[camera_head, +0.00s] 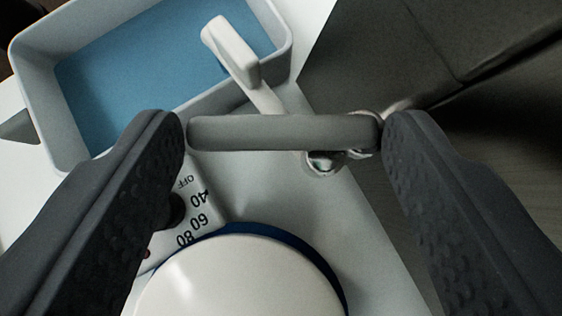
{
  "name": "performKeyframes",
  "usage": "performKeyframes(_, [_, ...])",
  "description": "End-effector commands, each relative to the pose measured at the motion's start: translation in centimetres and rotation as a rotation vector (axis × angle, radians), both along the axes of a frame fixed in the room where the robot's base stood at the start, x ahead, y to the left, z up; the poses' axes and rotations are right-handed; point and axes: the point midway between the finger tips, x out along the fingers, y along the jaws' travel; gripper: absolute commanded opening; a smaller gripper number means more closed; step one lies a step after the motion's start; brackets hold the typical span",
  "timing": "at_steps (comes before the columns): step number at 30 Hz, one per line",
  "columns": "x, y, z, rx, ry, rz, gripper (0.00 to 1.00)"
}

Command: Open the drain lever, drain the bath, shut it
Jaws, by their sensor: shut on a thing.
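A grey bar-shaped lever (280,132) lies crosswise between my fingertips, with a metal fitting (325,162) at its right end. I take it for the drain lever. My gripper (284,130) is shut on it, one finger at each end. A pale rectangular tub (50,125) with a flat blue inside (130,75) is at the upper left. A white spout or handle piece (232,50) reaches over its right edge. Whether liquid is flowing cannot be told.
A dial panel (205,205) marked OFF, 40, 60, 80 is partly behind my left finger. A round cream lid (240,285) with a blue rim (315,262) is at the bottom. A dark surface (420,50) fills the upper right.

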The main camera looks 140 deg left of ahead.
Motion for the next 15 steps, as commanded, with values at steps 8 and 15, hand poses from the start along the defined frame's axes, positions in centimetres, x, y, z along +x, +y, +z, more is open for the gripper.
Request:
performKeyframes(8, [-0.14,0.14,-0.33,-0.002,0.004,0.002,0.68])
performKeyframes(15, [-0.13,0.17,-0.30,-0.001,0.003,0.001,0.82])
